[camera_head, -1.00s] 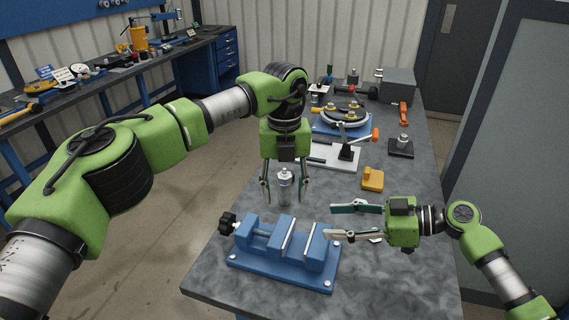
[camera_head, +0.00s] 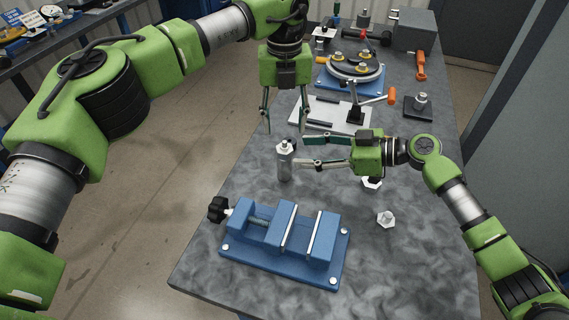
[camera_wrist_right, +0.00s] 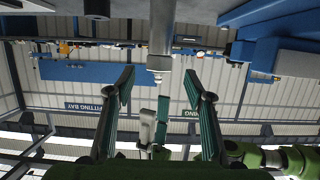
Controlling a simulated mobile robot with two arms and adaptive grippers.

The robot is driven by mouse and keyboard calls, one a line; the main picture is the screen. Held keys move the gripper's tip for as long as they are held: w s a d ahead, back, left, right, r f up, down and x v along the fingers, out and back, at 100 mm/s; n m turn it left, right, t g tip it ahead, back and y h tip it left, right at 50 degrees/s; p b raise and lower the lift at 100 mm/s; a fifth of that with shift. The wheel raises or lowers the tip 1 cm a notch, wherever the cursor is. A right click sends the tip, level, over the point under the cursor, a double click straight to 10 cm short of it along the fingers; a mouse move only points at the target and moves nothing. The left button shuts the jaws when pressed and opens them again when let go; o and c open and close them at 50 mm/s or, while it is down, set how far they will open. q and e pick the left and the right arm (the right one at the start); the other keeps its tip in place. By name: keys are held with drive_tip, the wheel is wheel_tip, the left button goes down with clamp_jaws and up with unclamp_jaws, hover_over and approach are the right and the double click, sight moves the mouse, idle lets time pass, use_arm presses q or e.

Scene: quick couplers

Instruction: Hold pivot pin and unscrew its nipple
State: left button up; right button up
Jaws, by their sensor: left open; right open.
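The pivot pin (camera_head: 285,168), a grey metal cylinder, stands upright on the bench behind the blue vise, with its small nipple (camera_head: 284,147) on top. My left gripper (camera_head: 285,126) is open and empty, pointing down above the pin. My right gripper (camera_head: 300,152) is open and lies level, its fingertips just right of the pin's upper part. In the right wrist view the picture is upside down. There the pin (camera_wrist_right: 160,30) and nipple (camera_wrist_right: 160,66) appear between the open fingers; whether the tips reach around it I cannot tell.
The blue vise (camera_head: 265,250) stands in front of the pin. White hex nuts lie near my right gripper, one in the open (camera_head: 386,219). A white plate with a clamp (camera_head: 329,112), a round fixture (camera_head: 354,68) and a black block (camera_head: 419,108) stand farther back.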

sight(285, 151)
drive_tip(key=x, duration=0.6)
drive_tip(key=shift+w+a+f, duration=0.2)
drive_tip(key=shift+a, duration=0.15)
clamp_jaws()
